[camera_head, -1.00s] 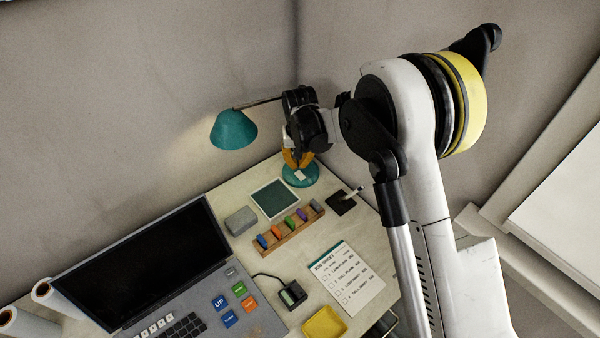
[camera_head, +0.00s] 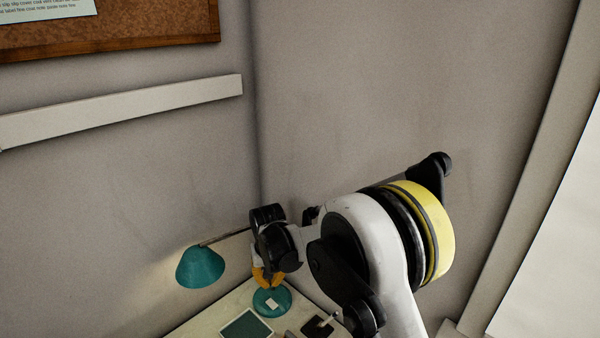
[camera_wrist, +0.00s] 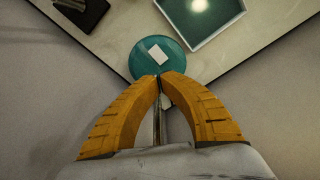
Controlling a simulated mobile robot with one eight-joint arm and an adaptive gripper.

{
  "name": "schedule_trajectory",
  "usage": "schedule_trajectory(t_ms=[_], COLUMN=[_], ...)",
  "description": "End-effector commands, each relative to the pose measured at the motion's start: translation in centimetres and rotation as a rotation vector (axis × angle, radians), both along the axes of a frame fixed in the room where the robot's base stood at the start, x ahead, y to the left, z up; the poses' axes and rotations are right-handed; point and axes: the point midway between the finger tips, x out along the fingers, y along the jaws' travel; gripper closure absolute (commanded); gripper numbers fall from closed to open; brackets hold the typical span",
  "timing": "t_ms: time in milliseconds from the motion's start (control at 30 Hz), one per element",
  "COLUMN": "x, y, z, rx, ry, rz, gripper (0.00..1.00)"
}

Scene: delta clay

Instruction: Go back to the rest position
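My gripper (camera_head: 267,283) has orange fingers and hangs over the desk corner, just above the lamp's round teal base (camera_head: 272,302). In the wrist view my gripper (camera_wrist: 160,77) has its two fingertips together, with nothing seen held between them. The lamp base (camera_wrist: 142,66), with a white square (camera_wrist: 157,53) on it, lies beyond the tips. A thin stem shows in the gap between the fingers, behind or below them. I cannot tell how far the tips are from the base.
The teal lamp shade (camera_head: 201,267) is left of my gripper. A teal-faced tray (camera_wrist: 228,28) and a black holder (camera_wrist: 92,14) with a pen (camera_head: 333,318) lie on the desk (camera_wrist: 118,28). Walls meet close behind the arm. A ledge (camera_head: 120,112) and corkboard (camera_head: 130,35) are on the left wall.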

Motion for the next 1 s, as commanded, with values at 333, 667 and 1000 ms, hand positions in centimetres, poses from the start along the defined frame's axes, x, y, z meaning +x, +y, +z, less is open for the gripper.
schedule_trajectory(t_ms=[333,667,1000], x=[-4.0,-13.8,-24.7], y=[-10.9,-21.6,-28.6], z=[13.7,21.7,21.8], rx=[0.047,0.075,0.076], ry=[-0.118,-0.265,-0.409], rz=[-0.09,-0.188,-0.28], gripper=[1.0,1.0,1.0])
